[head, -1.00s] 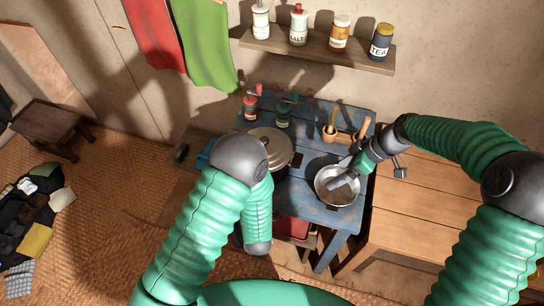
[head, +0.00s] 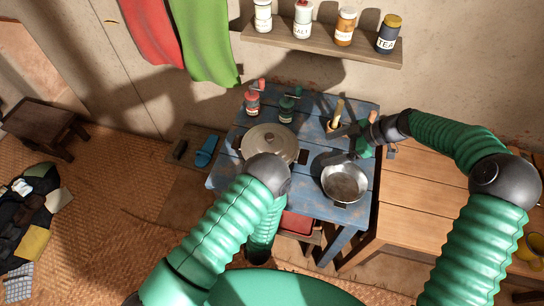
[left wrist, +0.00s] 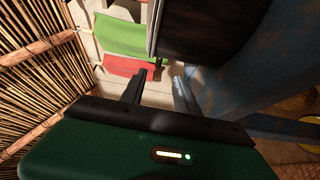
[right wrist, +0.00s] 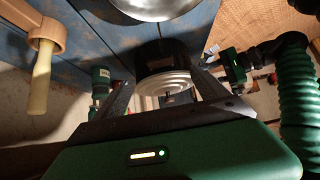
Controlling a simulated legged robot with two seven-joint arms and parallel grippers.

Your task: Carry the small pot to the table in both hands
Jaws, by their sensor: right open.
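A dark pot with a pale round lid (head: 268,143) stands at the left of the worn blue table (head: 312,190). A shallow steel pan (head: 345,182) is at the table's right; which one is the small pot I cannot tell. My right gripper (head: 345,142) is open over the table behind the pan, beside the mortar. In the right wrist view the lidded pot (right wrist: 165,80) shows beyond my open fingers (right wrist: 165,95), and the pan (right wrist: 155,8) is at the top edge. My left gripper (left wrist: 160,85) is open and empty, low by the blue table; my arm hides it in the head view.
A pestle (head: 338,112), a red grinder (head: 253,103) and a green grinder (head: 287,107) stand at the blue table's back. A plank-topped wooden table (head: 425,205) adjoins on the right, its visible top mostly bare. A jar shelf (head: 320,45) is above; a stool (head: 45,122) stands left.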

